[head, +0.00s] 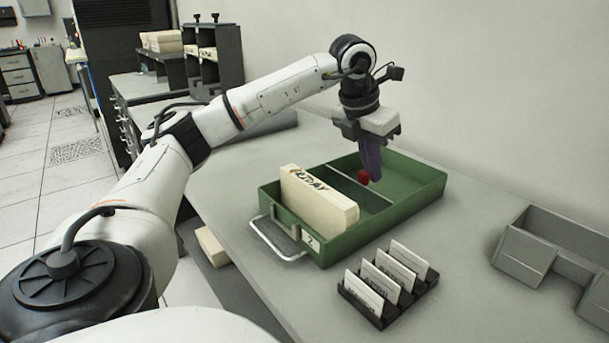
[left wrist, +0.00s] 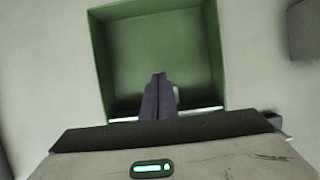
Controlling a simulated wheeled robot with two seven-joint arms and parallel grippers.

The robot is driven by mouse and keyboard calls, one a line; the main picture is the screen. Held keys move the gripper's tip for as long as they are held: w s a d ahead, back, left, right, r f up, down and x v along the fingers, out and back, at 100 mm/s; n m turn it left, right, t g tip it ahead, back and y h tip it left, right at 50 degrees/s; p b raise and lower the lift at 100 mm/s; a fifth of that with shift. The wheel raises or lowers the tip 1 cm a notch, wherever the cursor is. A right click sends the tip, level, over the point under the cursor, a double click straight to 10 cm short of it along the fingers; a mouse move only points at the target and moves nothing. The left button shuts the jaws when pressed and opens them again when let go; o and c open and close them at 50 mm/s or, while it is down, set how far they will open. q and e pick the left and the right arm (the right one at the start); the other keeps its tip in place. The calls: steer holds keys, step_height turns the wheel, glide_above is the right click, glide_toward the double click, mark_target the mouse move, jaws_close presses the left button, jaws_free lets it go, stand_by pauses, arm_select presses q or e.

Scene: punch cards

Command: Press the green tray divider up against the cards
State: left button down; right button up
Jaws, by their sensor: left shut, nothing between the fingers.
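The green tray (head: 414,202) stands on the table and holds a block of cream cards (head: 322,205) at its handle end, the front one lettered "...IDAY". The tray divider (head: 338,175) crosses the tray behind the cards, with a gap between them, and shows mostly as a thin pale top edge. A red knob (head: 363,177) is at its middle. My left gripper (head: 375,178) is shut and empty, pointing down into the tray right beside the knob, on the side away from the cards. I cannot tell whether it touches. The left wrist view shows the shut fingers (left wrist: 158,92) over the tray's empty part (left wrist: 155,45).
A black rack (head: 402,293) with several white cards stands in front of the tray. A grey open bin (head: 545,250) is at the right. The wall runs close behind the tray. A black shelf unit (head: 213,65) stands at the back left.

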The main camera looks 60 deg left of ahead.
mark_target(325, 187)
arm_select(q)
steer(key=shift+s+d+f+b, duration=0.15)
steer(key=shift+s+b, duration=0.55)
steer(key=shift+s, duration=1.25)
steer(key=shift+s+d+b, duration=0.15)
steer(key=shift+s+b, duration=0.2)
steer(key=shift+s, duration=0.5)
steer(key=shift+s+d+b, duration=0.1)
steer(key=shift+s+b, duration=0.2)
steer(key=shift+s, duration=0.5)
steer(key=shift+s+d+b, duration=0.1)
steer(key=shift+s+b, duration=0.3)
steer(key=shift+s, duration=0.55)
steer(key=shift+s+d+b, duration=0.1)
steer(key=shift+s+b, duration=0.35)
steer(key=shift+s, duration=0.7)
steer(key=shift+s+d+b, duration=0.1)
steer(key=shift+s+b, duration=0.2)
steer(key=shift+s, duration=0.45)
arm_select(e)
step_height(325, 187, down, 3)
steer(key=shift+a+r, duration=0.1)
steer(key=shift+r, duration=0.05)
arm_select(q)
steer(key=shift+w, duration=0.1)
